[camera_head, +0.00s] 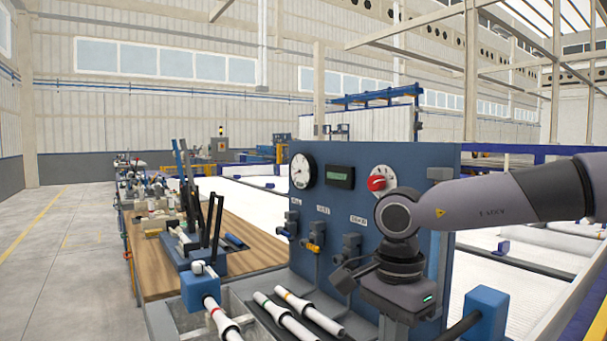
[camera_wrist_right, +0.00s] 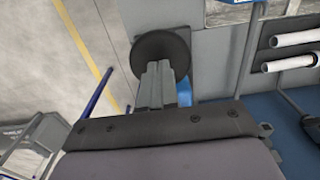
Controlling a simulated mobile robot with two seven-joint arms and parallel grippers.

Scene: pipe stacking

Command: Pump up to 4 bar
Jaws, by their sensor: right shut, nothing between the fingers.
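A blue test panel (camera_head: 400,165) stands right of centre in the head view. It carries a round white gauge (camera_head: 302,171), whose needle is too small to read, and a dark display (camera_head: 340,177) with unreadable green characters. A red knob (camera_head: 377,183) sits on a white dial at the upper right of the panel. My right arm crosses in front of the panel's right side, its wrist low before it. My right gripper (camera_wrist_right: 158,70) is shut and empty in the right wrist view. Its fingers overlap a black round disc (camera_wrist_right: 160,48); contact cannot be told. My left gripper is not in view.
Labelled valves line the lower panel, including a yellow-marked one (camera_head: 315,246). White pipes (camera_head: 310,313) lie in front, near a blue block (camera_head: 487,310) at the right. A wooden bench (camera_head: 255,250) with black upright levers stands left. Open floor (camera_head: 45,270) lies at far left.

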